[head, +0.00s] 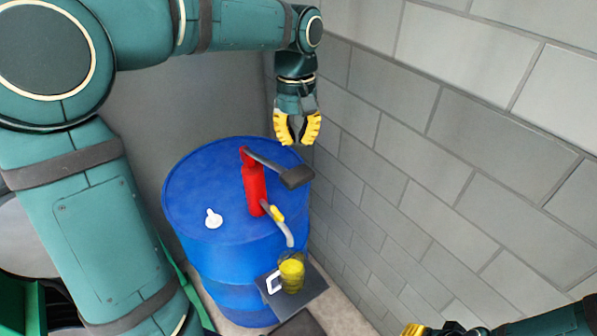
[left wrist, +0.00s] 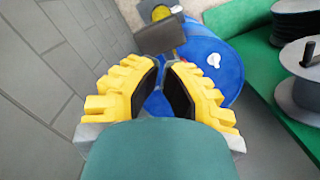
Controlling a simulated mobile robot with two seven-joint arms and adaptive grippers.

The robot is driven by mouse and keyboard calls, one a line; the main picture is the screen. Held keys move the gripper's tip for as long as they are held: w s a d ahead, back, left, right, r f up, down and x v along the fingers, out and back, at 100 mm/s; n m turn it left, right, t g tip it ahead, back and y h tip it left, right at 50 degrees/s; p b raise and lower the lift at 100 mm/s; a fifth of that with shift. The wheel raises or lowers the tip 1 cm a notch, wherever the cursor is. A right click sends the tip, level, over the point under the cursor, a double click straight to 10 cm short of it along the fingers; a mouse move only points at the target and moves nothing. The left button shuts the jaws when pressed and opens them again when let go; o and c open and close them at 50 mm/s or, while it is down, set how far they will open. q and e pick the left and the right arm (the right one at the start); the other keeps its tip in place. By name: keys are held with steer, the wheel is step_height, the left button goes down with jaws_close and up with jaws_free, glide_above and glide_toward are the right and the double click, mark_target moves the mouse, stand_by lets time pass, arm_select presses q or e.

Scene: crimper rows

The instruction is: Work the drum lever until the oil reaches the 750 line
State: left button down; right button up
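A blue drum (head: 190,185) carries a red pump (head: 255,187) with a dark lever (head: 296,177) that slopes down to the right. Its grey spout (head: 283,229) points down at a jug of yellow oil (head: 292,273); the graduation lines are too small to read. My left gripper (head: 298,142) hangs just behind and above the lever's end, fingers parted and empty. In the left wrist view the lever's dark grip (left wrist: 160,38) lies just beyond the fingertips (left wrist: 168,62), apart from them as far as I can tell. My right gripper (head: 425,331) is mostly cut off at the bottom edge.
The jug stands on a dark shelf (head: 312,287) beside the drum. A small white cap (head: 213,218) sits on the drum top. A grey block wall (head: 460,150) rises close on the right. A green bench (left wrist: 262,65) with dark and grey spools (left wrist: 305,90) shows in the left wrist view.

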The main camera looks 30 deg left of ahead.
mark_target(298, 172)
arm_select(q)
steer(key=shift+w+f, duration=0.1)
steer(key=shift+f, duration=0.45)
steer(key=f+b, duration=0.1)
steer(key=f, duration=0.1)
steer(key=f+b, duration=0.1)
steer(key=f, duration=0.2)
steer(key=shift+s+d, duration=0.15)
steer(key=shift+s, duration=0.05)
steer(key=shift+f+b, duration=0.3)
steer(key=shift+f, duration=0.15)
steer(key=shift+f, duration=0.1)
